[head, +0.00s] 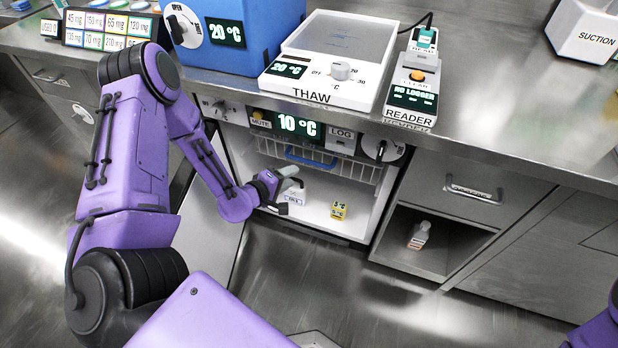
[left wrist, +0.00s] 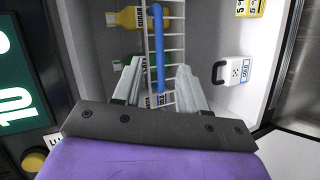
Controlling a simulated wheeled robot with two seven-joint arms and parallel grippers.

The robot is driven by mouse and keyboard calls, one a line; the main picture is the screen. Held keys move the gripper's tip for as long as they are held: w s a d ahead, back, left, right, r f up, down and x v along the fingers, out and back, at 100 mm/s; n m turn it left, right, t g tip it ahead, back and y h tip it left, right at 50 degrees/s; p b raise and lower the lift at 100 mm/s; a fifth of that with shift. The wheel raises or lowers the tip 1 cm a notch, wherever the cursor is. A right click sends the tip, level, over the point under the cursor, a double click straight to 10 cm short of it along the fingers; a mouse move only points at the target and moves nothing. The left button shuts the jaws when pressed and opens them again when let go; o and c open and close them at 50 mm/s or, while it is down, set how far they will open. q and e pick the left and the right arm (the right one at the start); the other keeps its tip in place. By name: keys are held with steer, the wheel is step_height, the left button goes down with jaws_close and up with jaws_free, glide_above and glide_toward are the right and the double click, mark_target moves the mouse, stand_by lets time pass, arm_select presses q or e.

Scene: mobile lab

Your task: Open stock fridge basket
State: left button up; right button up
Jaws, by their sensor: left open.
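The stock fridge (head: 235,150) is under the counter with its door (head: 212,235) swung open. Its wire basket (head: 342,170) sits high inside and has a blue bar handle (head: 310,157). My left gripper (head: 287,190) is at the fridge opening, just below and left of the handle in the head view. In the left wrist view the gripper (left wrist: 158,72) is open, and the blue handle (left wrist: 157,40) runs between its fingers in the picture. The wire basket (left wrist: 180,42) lies behind the handle. I cannot tell whether the fingers touch the handle. My right gripper is out of view.
A yellow box (head: 339,210) and a white container (head: 297,195) stand on the fridge floor. A yellow-labelled bottle (left wrist: 125,18) shows by the basket. The fridge's display panel (head: 300,125) is above. An open cubby (head: 440,240) holds a small bottle (head: 419,235).

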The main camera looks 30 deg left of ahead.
mark_target(308, 160)
arm_select(q)
steer(key=w+f+b, duration=0.1)
steer(key=w+b, duration=0.1)
steer(key=w, duration=0.1)
steer(key=w+f+n+t+b, duration=0.1)
steer(key=w+f+b, duration=0.1)
steer(key=w+b, duration=0.1)
steer(key=w+a+f+t+h+b, duration=0.1)
steer(key=w+f+b, duration=0.1)
steer(key=w, duration=0.3)
steer(key=shift+w+a+f, duration=0.1)
steer(key=shift+w, duration=0.45)
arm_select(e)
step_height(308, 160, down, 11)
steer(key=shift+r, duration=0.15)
arm_select(q)
jaws_close()
